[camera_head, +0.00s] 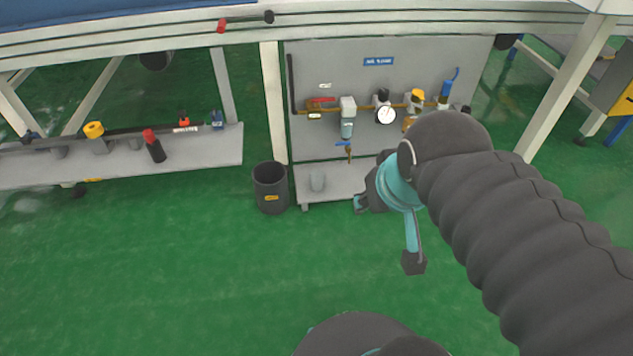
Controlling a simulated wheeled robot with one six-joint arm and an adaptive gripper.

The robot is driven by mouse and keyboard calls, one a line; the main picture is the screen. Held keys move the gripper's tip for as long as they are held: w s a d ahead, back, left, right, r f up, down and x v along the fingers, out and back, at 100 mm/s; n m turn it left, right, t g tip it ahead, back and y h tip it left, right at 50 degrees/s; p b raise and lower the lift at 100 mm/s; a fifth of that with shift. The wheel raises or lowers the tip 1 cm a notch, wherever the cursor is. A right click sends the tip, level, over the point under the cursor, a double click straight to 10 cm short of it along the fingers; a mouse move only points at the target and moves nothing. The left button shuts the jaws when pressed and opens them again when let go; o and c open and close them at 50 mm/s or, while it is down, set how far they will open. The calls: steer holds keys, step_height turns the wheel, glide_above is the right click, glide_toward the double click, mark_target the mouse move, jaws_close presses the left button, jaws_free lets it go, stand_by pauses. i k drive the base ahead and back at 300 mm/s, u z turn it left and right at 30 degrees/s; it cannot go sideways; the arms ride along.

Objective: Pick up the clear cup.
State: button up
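A small translucent greyish cup (317,181) stands upright on the low grey shelf (340,196) below the valve panel. I take it to be the clear cup. My gripper (362,202) is at the right end of that shelf in the picture, to the right of the cup and apart from it. It is seen from behind, and my wrist and dark ribbed arm hide part of it. The gap between its fingers is not clear, and nothing shows held in it.
A dark bin (270,188) stands on the floor left of the shelf. Behind is a grey panel (440,60) with pipes, valves and a gauge (386,115). A pale post (273,100) rises behind the bin. A grey bench (215,155) is at left. The green floor in front is clear.

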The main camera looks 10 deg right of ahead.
mark_target(316, 177)
steer(key=u, duration=1.4)
steer(key=i, duration=1.8)
steer(key=z, duration=3.7)
